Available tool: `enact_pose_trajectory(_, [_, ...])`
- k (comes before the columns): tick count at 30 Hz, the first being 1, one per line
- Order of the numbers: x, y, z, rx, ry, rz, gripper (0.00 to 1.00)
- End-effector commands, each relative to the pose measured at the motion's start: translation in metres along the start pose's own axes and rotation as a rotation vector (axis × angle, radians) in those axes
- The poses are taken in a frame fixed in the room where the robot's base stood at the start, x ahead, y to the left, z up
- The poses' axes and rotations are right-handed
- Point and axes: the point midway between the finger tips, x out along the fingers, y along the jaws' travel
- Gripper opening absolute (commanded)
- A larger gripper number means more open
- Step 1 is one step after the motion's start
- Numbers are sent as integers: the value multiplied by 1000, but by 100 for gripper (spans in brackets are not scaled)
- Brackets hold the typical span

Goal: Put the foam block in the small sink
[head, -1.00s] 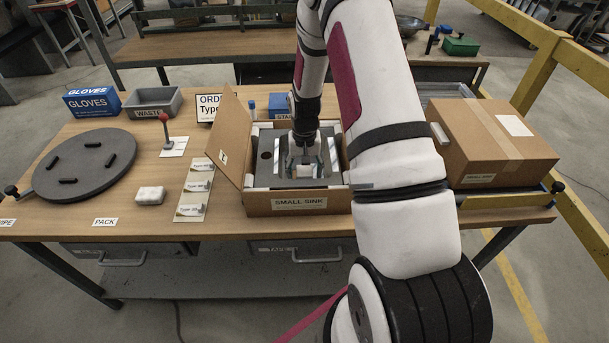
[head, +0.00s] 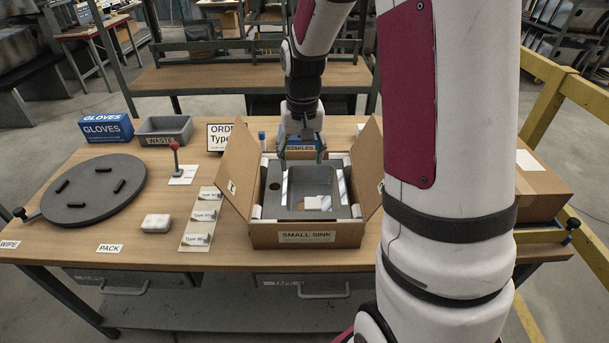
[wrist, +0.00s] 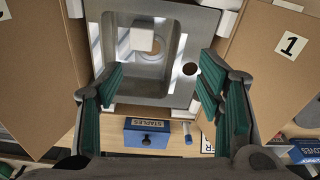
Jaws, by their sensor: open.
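The small sink (head: 273,207) is a grey basin packed in an open cardboard box labelled SMALL SINK. It also shows in the wrist view (wrist: 183,92). The foam block (head: 313,203), pale and square-edged, lies inside the basin, toward the front right in the head view. It also shows in the wrist view (wrist: 140,36). My gripper (head: 301,158) is open and empty above the back of the box. In the wrist view its green-padded fingers (wrist: 160,88) are wide apart, with the block clear of them.
The box flaps (head: 239,168) stand up at the sides. A blue STAPLES box (head: 297,142) is behind the sink. A closed carton (head: 535,195) is at right.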

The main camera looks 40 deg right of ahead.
Motion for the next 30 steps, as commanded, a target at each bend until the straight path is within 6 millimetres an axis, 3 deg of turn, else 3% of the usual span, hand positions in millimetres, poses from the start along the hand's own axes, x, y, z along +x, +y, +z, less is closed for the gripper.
enact_pose_trajectory(1, [-25, -8, 10, -31, 30, -6, 61])
enact_pose_trajectory(6, [-86, -27, 52, -126, 99, -22, 61])
enact_pose_trajectory(15, [-161, -42, 144, -291, 224, -61, 61])
enact_pose_trajectory(21, [-183, -39, 202, -390, 298, -89, 61])
enact_pose_trajectory(24, [-187, -36, 222, -423, 324, -100, 61])
enact_pose_trajectory(30, [-189, -33, 239, -454, 346, -110, 61])
